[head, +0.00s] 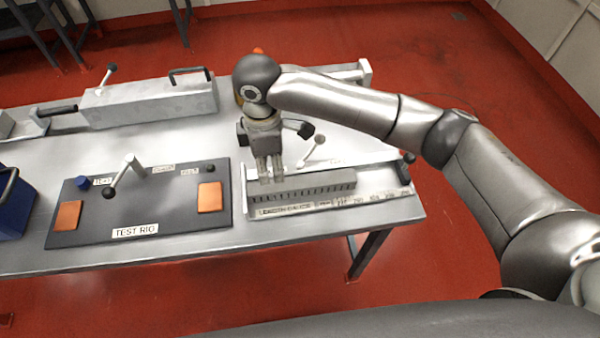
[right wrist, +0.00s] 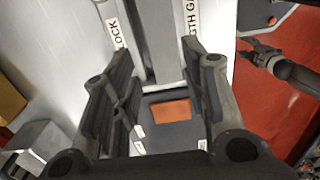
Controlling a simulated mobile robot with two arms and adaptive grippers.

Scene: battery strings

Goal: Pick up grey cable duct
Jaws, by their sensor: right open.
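The grey cable duct (head: 315,187), a long slotted bar, lies along the length gauge (head: 335,208) on the right part of the table. My right gripper (head: 270,178) points down at the duct's left end and hides part of it. In the right wrist view its two fingers (right wrist: 155,72) are apart, with the grey duct (right wrist: 160,38) running up between them. I cannot tell whether the fingers touch it. My left gripper is out of the head view; a dark jaw-like part at the right of the right wrist view (right wrist: 262,56) seems to be it.
The dark test rig (head: 150,215) with orange pads and a lever stands left of the gauge. A grey box with a handle (head: 150,102) is at the back left, a blue bin (head: 14,205) at the left edge.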

